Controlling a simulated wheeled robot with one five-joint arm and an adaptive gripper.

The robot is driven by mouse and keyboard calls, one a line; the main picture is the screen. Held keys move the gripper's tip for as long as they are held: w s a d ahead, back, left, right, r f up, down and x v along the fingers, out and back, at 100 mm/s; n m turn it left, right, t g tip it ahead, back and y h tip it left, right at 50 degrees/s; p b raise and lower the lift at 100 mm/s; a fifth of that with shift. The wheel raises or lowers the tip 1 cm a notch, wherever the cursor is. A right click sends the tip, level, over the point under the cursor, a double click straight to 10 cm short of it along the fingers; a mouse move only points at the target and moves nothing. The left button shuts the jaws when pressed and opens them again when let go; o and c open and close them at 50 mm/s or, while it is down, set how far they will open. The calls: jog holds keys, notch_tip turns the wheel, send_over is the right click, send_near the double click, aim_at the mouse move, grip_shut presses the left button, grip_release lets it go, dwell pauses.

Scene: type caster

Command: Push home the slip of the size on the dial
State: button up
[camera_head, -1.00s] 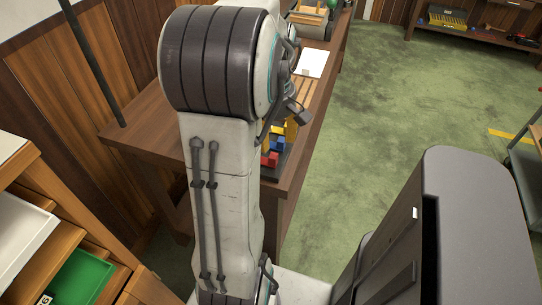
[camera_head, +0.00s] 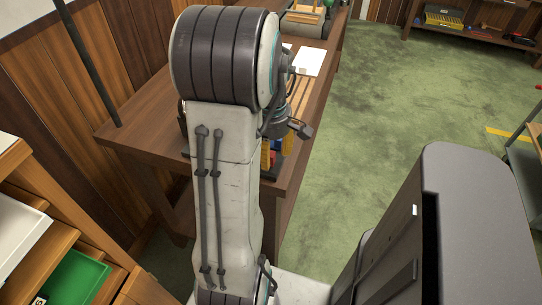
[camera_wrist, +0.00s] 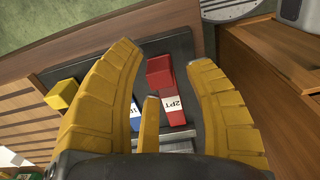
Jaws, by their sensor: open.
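A red slip (camera_wrist: 160,73) with a white "2PT" label stands in a dark tray (camera_wrist: 183,43) in the wrist view. A blue slip (camera_wrist: 134,87) with a partly hidden label is left of it. A yellow block (camera_wrist: 62,94) sits farther left at the tray's edge. My gripper (camera_wrist: 163,56) is open, its yellow fingers spread to either side of the red and blue slips, with a shorter finger between them. I cannot tell whether any finger touches a slip. In the head view my arm hides most of the tray. I cannot make out the dial.
The tray lies near the edge of a brown wooden bench (camera_head: 143,127). White paper (camera_head: 309,62) lies farther along the bench. A shelf with a green tray (camera_head: 75,277) stands at the lower left. Green floor (camera_head: 385,95) is open to the right.

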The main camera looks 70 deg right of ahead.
jog(key=shift+f, duration=0.55)
jog(key=shift+o, duration=0.4)
grip_shut()
